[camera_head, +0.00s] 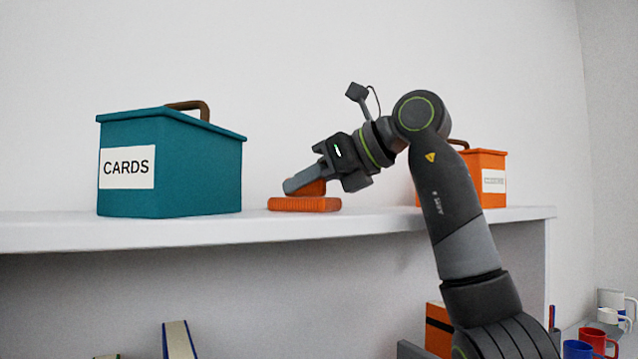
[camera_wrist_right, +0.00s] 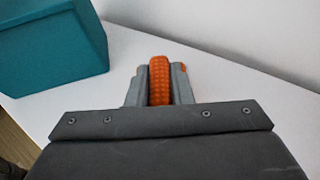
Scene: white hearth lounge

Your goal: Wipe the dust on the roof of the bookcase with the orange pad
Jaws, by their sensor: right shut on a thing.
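The orange pad (camera_head: 304,204) lies on the white roof of the bookcase (camera_head: 330,225), between a teal box and an orange box. My right gripper (camera_head: 300,186) is shut on the raised middle part of the pad from above. In the right wrist view the pad (camera_wrist_right: 159,80) shows between the two grey fingers of the right gripper (camera_wrist_right: 159,88). The pad appears to touch the roof. No dust can be made out on the visible roof. My left gripper is not in view.
A teal box (camera_head: 170,165) marked CARDS with a brown handle stands left of the pad. An orange box (camera_head: 487,178) stands to the right, partly behind my right arm. Books (camera_head: 178,340) stand below the roof. Mugs (camera_head: 598,340) stand at the lower right. A wall backs the roof.

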